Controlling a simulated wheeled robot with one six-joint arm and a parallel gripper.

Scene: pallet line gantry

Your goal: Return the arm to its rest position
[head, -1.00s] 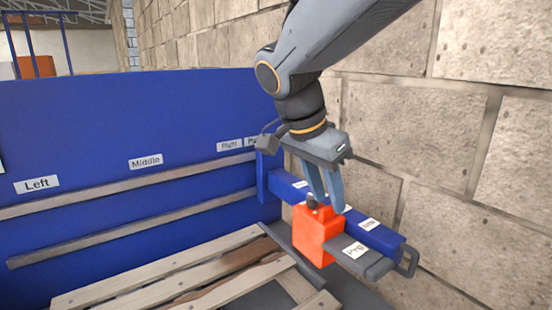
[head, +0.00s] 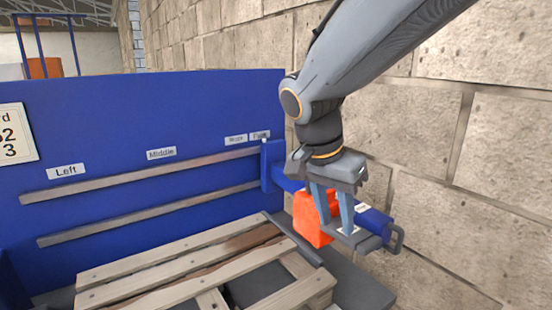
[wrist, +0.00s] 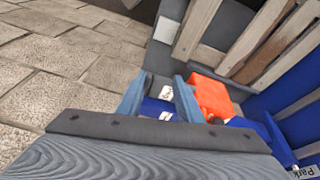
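My gripper (head: 334,217) is open, its two fingers pointing down and apart with nothing visible between them. In the wrist view the fingers of my gripper (wrist: 158,98) are spread too. An orange-red block (head: 306,220) sits on the blue side bracket by the wall, partly hidden behind the fingers in the head view. In the wrist view the block (wrist: 211,95) lies just right of the right finger, outside the gap. I cannot tell whether finger and block touch.
A blue bracket (head: 374,220) with a grey loop end sticks out along the stone wall (head: 440,200). A blue panel (head: 110,110) with labels and two rails stands behind a wooden pallet (head: 170,267). The space over the pallet is clear.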

